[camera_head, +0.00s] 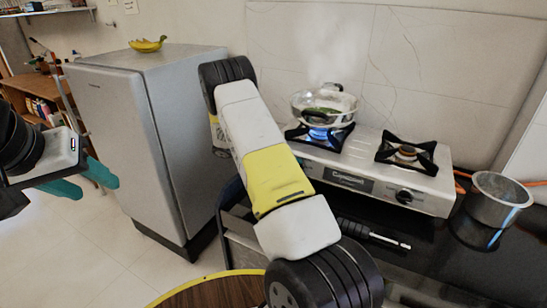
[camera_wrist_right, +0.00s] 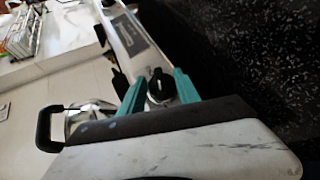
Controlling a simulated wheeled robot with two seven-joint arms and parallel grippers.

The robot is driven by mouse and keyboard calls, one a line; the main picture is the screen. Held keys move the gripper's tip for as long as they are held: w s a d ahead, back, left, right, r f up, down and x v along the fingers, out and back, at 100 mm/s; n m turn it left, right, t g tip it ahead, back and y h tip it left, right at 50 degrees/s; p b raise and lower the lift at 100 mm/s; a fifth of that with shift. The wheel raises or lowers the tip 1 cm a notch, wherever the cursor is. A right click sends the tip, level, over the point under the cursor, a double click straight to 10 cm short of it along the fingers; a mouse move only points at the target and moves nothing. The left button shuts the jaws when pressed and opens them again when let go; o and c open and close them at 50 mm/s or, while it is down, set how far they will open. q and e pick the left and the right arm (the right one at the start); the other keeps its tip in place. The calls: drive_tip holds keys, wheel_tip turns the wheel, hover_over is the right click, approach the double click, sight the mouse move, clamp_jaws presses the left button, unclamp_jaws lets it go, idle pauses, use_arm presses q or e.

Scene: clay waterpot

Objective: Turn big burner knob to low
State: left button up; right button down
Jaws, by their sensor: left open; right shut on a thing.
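The white gas stove (camera_head: 365,180) stands on the dark counter. Its left burner burns with a blue flame (camera_head: 319,134) under a steaming pot with a clear lid (camera_head: 325,106). One black knob (camera_head: 405,196) shows at the right of the stove front; my right arm hides the left end. In the right wrist view, my right gripper (camera_wrist_right: 159,87) has its teal fingers on either side of a black knob (camera_wrist_right: 158,84) and is shut on it. Which way the knob points is hard to read. My left gripper (camera_head: 82,180) is open and empty at the far left.
A grey fridge (camera_head: 130,130) with bananas (camera_head: 147,44) on top stands left of the counter. A metal pot (camera_head: 497,199) sits right of the stove. A black stick-like tool (camera_head: 372,235) lies in front of it. A round wooden top (camera_head: 205,292) is at the bottom.

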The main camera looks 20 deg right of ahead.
idle(0.5)
drive_tip(key=c, duration=0.9)
unclamp_jaws()
drive_tip(key=v, duration=0.8)
drive_tip(key=shift+f, duration=0.2)
